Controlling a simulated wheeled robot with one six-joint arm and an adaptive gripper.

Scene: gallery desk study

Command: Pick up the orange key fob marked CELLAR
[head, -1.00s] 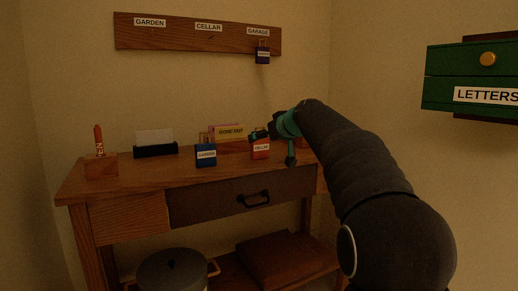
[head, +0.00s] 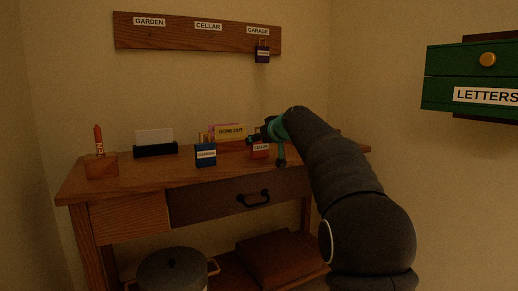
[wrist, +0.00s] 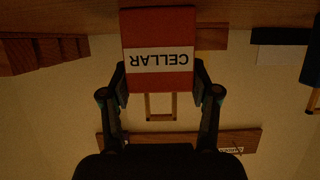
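The orange-red key fob marked CELLAR (head: 260,153) stands on the desk, right of the blue fob, partly hidden behind my gripper in the head view. In the wrist view the CELLAR fob (wrist: 158,30) is large and central, its label upside down, with a brass-coloured loop below it. My gripper (wrist: 160,78) has one finger on each side of the fob, and both fingertips appear to press its edges. My gripper also shows in the head view (head: 266,150), low over the desk's right part. No lift off the desk is visible.
A blue fob (head: 206,155) stands left of the CELLAR fob, with a GONE OUT card (head: 231,132) behind. A card holder (head: 156,150) and a wooden block with a red stick (head: 101,165) stand further left. Another blue fob (head: 262,55) hangs under GARAGE on the rack (head: 180,37).

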